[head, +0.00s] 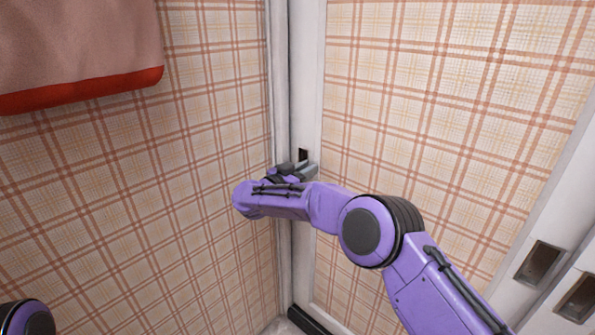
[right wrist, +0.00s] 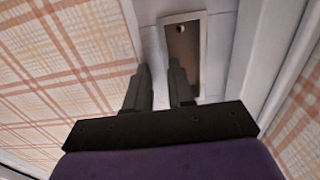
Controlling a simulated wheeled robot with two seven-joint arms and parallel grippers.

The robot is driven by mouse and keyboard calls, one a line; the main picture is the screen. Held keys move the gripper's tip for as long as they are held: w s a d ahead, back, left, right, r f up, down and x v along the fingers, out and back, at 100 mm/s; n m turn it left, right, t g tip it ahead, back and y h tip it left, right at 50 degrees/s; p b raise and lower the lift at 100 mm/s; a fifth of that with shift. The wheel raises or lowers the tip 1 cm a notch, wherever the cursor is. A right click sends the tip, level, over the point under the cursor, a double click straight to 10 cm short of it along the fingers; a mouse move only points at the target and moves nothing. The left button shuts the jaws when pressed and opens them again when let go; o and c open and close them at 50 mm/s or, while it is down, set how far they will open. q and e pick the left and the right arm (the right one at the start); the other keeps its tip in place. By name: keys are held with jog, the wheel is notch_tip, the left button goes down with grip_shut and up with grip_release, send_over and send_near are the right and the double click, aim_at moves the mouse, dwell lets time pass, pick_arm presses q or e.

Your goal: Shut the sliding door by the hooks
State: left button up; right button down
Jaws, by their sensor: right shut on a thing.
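The sliding door (head: 440,110) is a white-framed panel with plaid filling. Its left stile stands close beside the white corner jamb (head: 280,90); I cannot tell whether they touch. A dark recessed pull (head: 303,154) sits in that stile and shows larger in the right wrist view (right wrist: 183,55). My right gripper (head: 308,168) is at this pull. In the right wrist view its two fingers (right wrist: 160,82) are a little apart, one at the recess and one beside it. The fingertip contact is partly hidden. No hooks show. My left gripper is out of view.
A pink towel (head: 75,45) with a red hem hangs on the plaid left wall (head: 120,190). Two more recessed pulls (head: 540,263) (head: 577,298) sit in white frames at the lower right. A dark strip (head: 308,320) lies at the door's foot.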

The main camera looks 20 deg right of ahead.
jog(key=shift+w+a+r, duration=0.1)
jog(key=shift+r, duration=0.05)
jog(key=c, duration=1.1)
grip_release()
jog(key=shift+o, duration=0.7)
jog(key=shift+w+a, duration=0.1)
jog(key=shift+w, duration=0.1)
jog(key=shift+s, duration=0.15)
jog(key=p+v, duration=0.1)
jog(key=v, duration=0.9)
jog(key=shift+a, duration=0.25)
